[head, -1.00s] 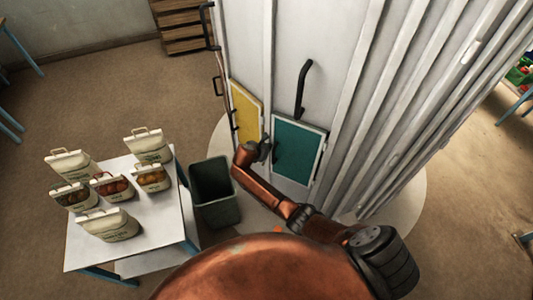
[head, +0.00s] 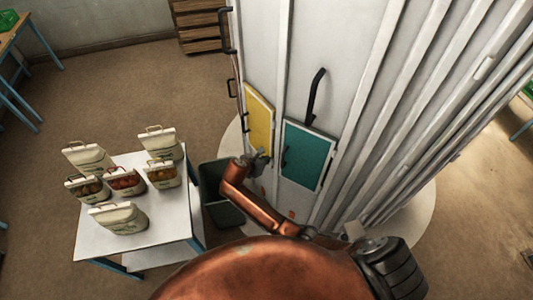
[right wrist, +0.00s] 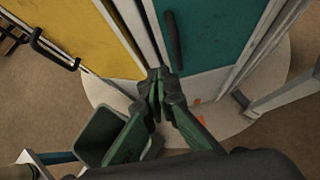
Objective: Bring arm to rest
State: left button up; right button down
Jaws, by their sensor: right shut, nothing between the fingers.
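My right arm (head: 250,208) is copper-coloured and reaches up from the lower right in the head view. My right gripper (head: 258,158) is at its end, in front of the yellow panel and left of the teal panel. In the right wrist view the right gripper's dark fingers (right wrist: 160,88) are together and empty, in front of the low part of the white cabinet. They appear apart from the panels. My left gripper is not in view.
The tall white cabinet (head: 350,50) carries a yellow panel (head: 259,118) and a teal panel (head: 306,155) with dark handles. A dark bin (head: 222,208) stands between it and a white table (head: 168,220) holding several sewn sacks (head: 120,217). Brown floor (head: 120,95) is open behind the table.

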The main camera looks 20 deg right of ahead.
jog(key=s+d+f+m+g+y+b, duration=0.1)
jog(key=s+f+m+y+b, duration=0.15)
jog(key=s+f, duration=0.85)
jog(key=s+d+f+m+g+y+b, duration=0.1)
jog(key=s+f+m+b, duration=0.25)
jog(key=f, duration=1.45)
jog(key=s+d+f+m+g+y+b, duration=0.1)
jog(key=s+d+f+m+b, duration=0.2)
jog(key=s+f, duration=0.8)
jog(key=s+d+f+m+y+b, duration=0.1)
jog(key=s+f+m+b, duration=0.3)
jog(key=s+f, duration=0.9)
jog(key=s+d+f+m+g+y+b, duration=0.1)
jog(key=s+f+m+b, duration=0.4)
jog(key=s+f+m, duration=0.5)
jog(key=s+f+y, duration=0.1)
jog(key=s+f, duration=0.3)
jog(key=s, duration=0.5)
jog(key=shift+d+g, duration=0.25)
jog(key=shift+g, duration=0.05)
jog(key=shift+r, duration=0.1)
